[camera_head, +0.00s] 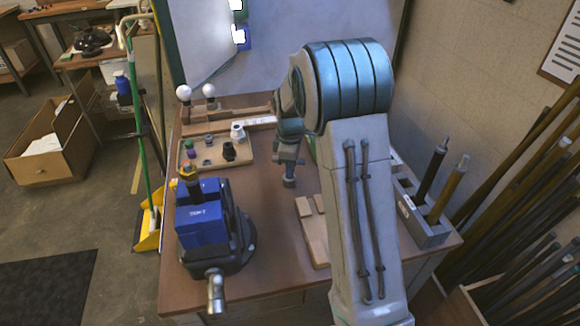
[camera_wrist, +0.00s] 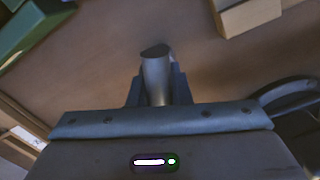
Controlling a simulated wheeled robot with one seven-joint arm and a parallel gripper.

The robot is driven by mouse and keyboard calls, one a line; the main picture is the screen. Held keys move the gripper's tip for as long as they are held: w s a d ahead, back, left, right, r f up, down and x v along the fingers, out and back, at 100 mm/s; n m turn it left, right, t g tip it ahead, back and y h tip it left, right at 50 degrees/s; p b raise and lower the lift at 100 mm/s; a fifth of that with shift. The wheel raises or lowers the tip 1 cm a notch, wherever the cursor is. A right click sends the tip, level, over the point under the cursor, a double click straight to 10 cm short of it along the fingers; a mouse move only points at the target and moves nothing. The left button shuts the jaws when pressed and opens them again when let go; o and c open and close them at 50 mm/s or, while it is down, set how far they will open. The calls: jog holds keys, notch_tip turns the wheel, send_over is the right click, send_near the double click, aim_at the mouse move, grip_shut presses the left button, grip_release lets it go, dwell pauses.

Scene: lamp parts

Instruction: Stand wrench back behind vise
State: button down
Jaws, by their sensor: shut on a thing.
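The blue vise (camera_head: 203,222) stands on its dark base at the front left of the wooden table, with its handle toward the near edge. My gripper (camera_head: 289,160) is over the table, to the right of and beyond the vise, pointing down. In the wrist view my gripper (camera_wrist: 157,95) is shut on a grey metal shaft, which I take to be the wrench (camera_wrist: 155,70). The wrench's lower end also shows below my gripper in the head view (camera_head: 289,182). I cannot tell whether it touches the table. My arm and gripper hide most of the wrench.
A shallow parts tray (camera_head: 190,163) with small fittings lies behind the vise, with two bulbs (camera_head: 184,92) beyond. Wooden blocks (camera_head: 312,228) lie right of the vise. A grey holder (camera_head: 425,232) with upright tools is at the right edge. Bare tabletop lies between vise and blocks.

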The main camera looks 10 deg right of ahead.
jog(key=c, duration=1.8)
grip_release()
jog(key=shift+f, duration=0.15)
jog(key=o, duration=0.5)
jog(key=shift+c, duration=0.2)
notch_tip(320, 180, up, 12)
jog(key=shift+s+r, duration=0.1)
jog(key=shift+r, duration=0.05)
jog(key=s+m+t, duration=0.2)
jog(key=s+m, duration=1.1)
jog(key=s, duration=1.4)
jog(key=shift+a+m+t, duration=0.3)
